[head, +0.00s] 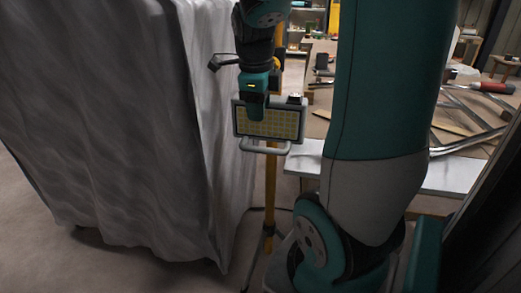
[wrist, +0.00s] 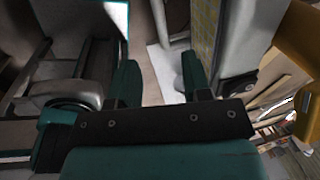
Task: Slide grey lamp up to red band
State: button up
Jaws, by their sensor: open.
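The grey lamp (head: 285,122), a flat framed panel with a yellow grid face and a grey bar below, is on a yellow pole (head: 270,190). My gripper (head: 255,112) overlaps the lamp's upper left part in the head view. In the wrist view my gripper (wrist: 160,88) is open, with nothing clearly held between its fingers. The lamp (wrist: 236,40) stands close by the right finger there; I cannot tell whether they touch. The yellow pole (wrist: 300,62) is at the right edge. I cannot make out a red band in either view.
A large grey draped cover (head: 110,120) fills the left, close beside the lamp. A workbench (head: 450,135) with tools and metal strips is behind at right. My own arm hides part of it. Bare floor (head: 40,235) shows at lower left.

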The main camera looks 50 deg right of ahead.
aim_at(261, 148)
jog(key=f+b, duration=0.1)
jog(key=f, duration=0.3)
jog(key=d+f, duration=0.1)
jog(key=f, duration=0.2)
jog(key=d+f+b, duration=0.1)
jog(key=f, duration=0.3)
jog(key=shift+w+f+b, duration=0.3)
jog(key=shift+w+f, duration=0.05)
jog(key=shift+w, duration=0.05)
grip_shut()
